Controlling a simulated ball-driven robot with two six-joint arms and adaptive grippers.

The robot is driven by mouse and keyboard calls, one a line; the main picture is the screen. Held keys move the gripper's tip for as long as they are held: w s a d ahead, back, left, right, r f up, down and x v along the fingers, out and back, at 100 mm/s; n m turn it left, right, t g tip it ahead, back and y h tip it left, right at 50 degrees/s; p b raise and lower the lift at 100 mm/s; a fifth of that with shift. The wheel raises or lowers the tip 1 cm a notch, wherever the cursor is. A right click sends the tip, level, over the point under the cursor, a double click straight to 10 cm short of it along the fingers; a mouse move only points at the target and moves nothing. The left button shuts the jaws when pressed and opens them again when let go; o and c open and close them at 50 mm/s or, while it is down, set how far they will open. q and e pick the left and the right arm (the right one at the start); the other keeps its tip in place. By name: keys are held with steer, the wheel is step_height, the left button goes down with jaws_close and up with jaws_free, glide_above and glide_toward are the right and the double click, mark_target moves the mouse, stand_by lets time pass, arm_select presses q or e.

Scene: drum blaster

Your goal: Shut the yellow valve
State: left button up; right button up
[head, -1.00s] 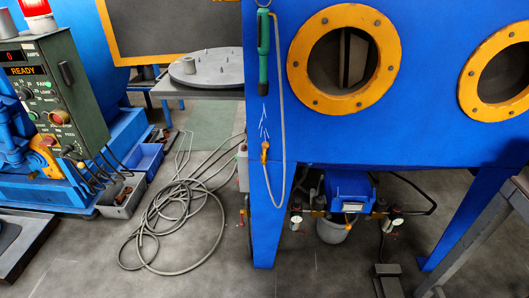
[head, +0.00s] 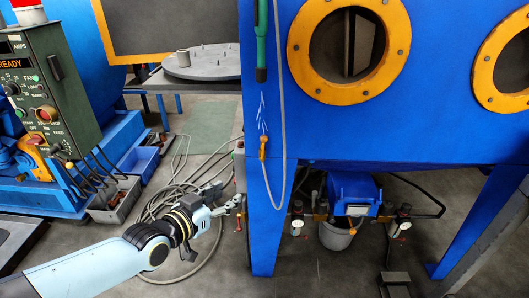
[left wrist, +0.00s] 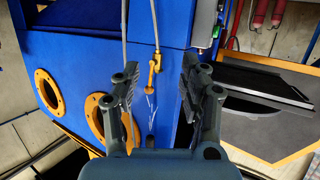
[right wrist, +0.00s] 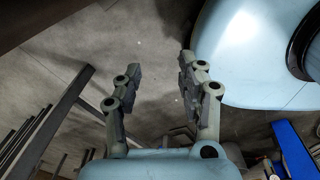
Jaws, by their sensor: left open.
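A yellow fitting (head: 263,147), which looks like the yellow valve, sits on the blue cabinet's front-left leg panel at the end of a thin grey hose. In the left wrist view, the yellow fitting (left wrist: 155,62) appears between my fingers, beyond them. My left gripper (head: 238,204) is open and empty, below and left of the fitting and apart from it. Its spread fingers also show in the left wrist view (left wrist: 158,85). My right gripper (right wrist: 155,80) is open and empty over grey floor, outside the head view.
The blue cabinet (head: 400,130) has orange-ringed portholes, and a green-handled tool (head: 261,45) hangs above the fitting. A small orange-red handle (head: 239,222) is by the leg's left side, close to my left gripper. Coiled grey hose (head: 165,205) lies on the floor. A control box (head: 45,95) stands left.

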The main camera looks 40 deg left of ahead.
mark_target(263, 143)
arm_select(q)
steer(key=w+r+t+h+b, duration=0.1)
steer(key=w+r+t+b, duration=0.2)
steer(key=w+r, duration=0.35)
steer(key=shift+m, duration=0.6)
steer(key=w+b, duration=0.2)
steer(key=w, duration=0.1)
steer(key=w+r+b, duration=0.1)
steer(key=w+b, duration=0.3)
steer(key=w, duration=0.1)
steer(key=shift+w+d+r, duration=0.2)
steer(key=shift+w+d, duration=0.1)
steer(key=shift+w, duration=0.05)
steer(key=shift+w+r, duration=0.15)
steer(key=shift+w, duration=0.05)
arm_select(e)
step_height(263, 143, down, 10)
steer(key=d, duration=0.1)
steer(key=shift+s+d, duration=0.15)
steer(key=shift+s, duration=0.2)
arm_select(q)
steer(key=c, duration=0.4)
jaws_close()
arm_select(e)
steer(key=shift+s+a+g, duration=0.3)
steer(key=shift+s+a, duration=0.05)
steer(key=shift+s, duration=0.1)
